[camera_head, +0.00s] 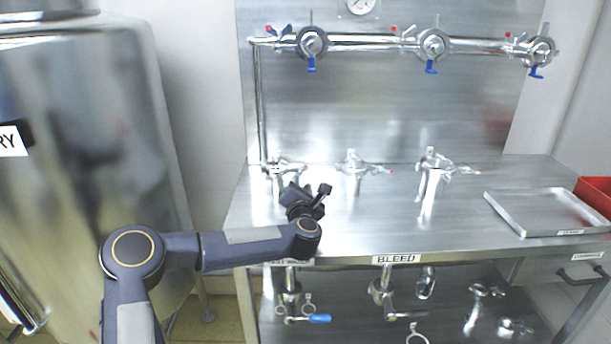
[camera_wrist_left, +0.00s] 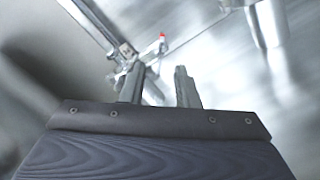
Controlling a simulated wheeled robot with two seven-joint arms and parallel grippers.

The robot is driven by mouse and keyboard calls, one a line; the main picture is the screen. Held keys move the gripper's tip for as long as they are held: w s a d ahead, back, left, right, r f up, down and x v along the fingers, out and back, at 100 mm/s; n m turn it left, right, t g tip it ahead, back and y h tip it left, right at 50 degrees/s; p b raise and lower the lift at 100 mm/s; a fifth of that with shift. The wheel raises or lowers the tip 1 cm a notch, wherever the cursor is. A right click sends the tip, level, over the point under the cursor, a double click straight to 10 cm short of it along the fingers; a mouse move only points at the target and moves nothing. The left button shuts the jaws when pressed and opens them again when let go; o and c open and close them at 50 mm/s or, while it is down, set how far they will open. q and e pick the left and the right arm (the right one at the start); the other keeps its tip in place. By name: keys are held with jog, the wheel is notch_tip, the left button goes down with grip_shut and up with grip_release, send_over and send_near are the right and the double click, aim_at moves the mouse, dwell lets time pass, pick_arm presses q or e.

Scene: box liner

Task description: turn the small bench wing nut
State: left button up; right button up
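Several shiny metal fittings stand on the steel bench: a left one (camera_head: 285,166), a middle one (camera_head: 357,170) and a larger right one (camera_head: 432,172). Which of them carries the small bench wing nut I cannot tell. My left gripper (camera_head: 296,187) is over the bench, just in front of the left fitting and partly covering it. In the left wrist view, its two fingers (camera_wrist_left: 160,88) stand apart. A metal fitting with a red tip (camera_wrist_left: 128,56) lies just beyond the left finger, partly hidden by it; contact is unclear. My right gripper is out of view.
A pipe (camera_head: 370,41) with several blue-handled valves runs along the back panel. A metal tray (camera_head: 545,212) and a red bin (camera_head: 596,193) are at the bench's right. More fittings sit below the bench (camera_head: 240,220). A large steel cabinet (camera_head: 90,120) stands left.

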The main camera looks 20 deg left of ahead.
aim_at(301, 175)
pick_arm(q)
jog(key=x, duration=0.6)
jog(key=shift+s+p, duration=0.1)
jog(key=shift+p, duration=0.25)
grip_shut()
